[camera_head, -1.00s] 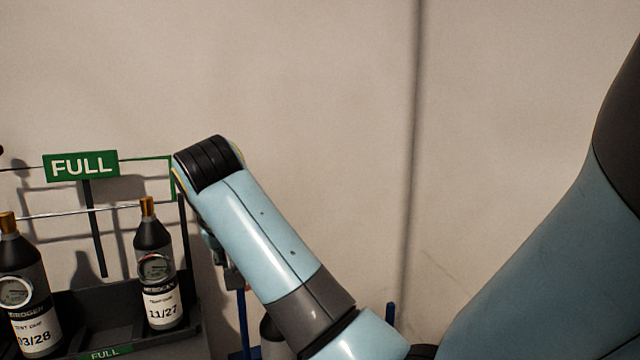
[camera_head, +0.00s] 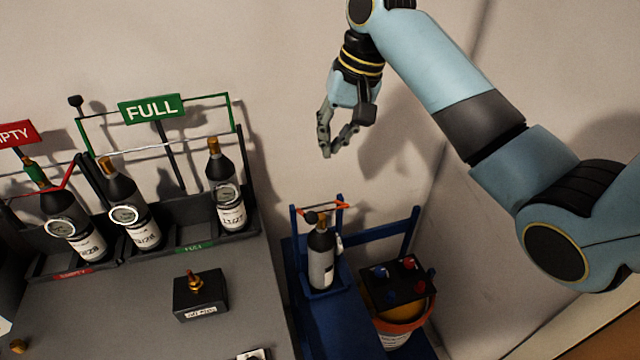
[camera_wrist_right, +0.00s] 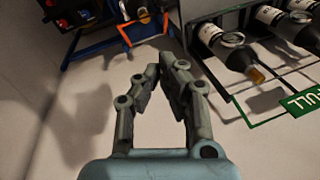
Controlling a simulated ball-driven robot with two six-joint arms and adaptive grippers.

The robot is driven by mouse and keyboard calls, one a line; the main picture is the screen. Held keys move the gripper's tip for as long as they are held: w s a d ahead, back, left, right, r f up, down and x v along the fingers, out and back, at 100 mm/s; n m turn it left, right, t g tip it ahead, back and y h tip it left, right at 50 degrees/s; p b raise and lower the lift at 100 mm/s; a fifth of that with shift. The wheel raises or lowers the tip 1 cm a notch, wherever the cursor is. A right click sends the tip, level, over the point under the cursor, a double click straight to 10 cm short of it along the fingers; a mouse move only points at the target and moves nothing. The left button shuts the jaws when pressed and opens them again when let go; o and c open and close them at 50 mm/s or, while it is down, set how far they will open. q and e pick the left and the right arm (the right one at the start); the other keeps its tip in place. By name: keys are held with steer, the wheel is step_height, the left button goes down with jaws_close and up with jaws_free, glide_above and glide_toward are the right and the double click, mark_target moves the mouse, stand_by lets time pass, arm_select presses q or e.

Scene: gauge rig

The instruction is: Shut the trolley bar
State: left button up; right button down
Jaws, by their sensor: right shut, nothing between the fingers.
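The blue trolley (camera_head: 343,343) stands right of the bench, with one dark bottle (camera_head: 321,262) upright in it. The orange bar (camera_head: 334,207) is at the top of the trolley's blue posts, near the bottle's neck. I cannot tell whether it is latched. In the right wrist view the orange bar (camera_wrist_right: 131,37) shows at the top, beyond the fingers. My right gripper (camera_head: 333,153) is above the bar, apart from it, fingers pointing down. It is shut and empty, and its fingertips (camera_wrist_right: 159,73) also show in the wrist view. My left gripper is not in view.
At left, a dark rack (camera_head: 190,243) holds several bottles under a green FULL sign (camera_head: 151,108) and a red EMPTY sign (camera_head: 16,134). A black box with a brass fitting (camera_head: 200,296) sits on the bench. The wall is behind.

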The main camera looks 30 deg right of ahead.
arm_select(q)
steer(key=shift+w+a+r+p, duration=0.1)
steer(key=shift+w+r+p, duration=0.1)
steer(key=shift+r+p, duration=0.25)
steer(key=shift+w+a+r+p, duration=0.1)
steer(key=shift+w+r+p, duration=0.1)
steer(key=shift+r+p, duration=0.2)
arm_select(e)
steer(key=s+a+x, duration=0.1)
steer(key=s+x, duration=0.1)
steer(key=x, duration=0.8)
steer(key=shift+s+a+f, duration=0.2)
steer(key=shift+a+f, duration=0.05)
steer(key=shift+f, duration=0.1)
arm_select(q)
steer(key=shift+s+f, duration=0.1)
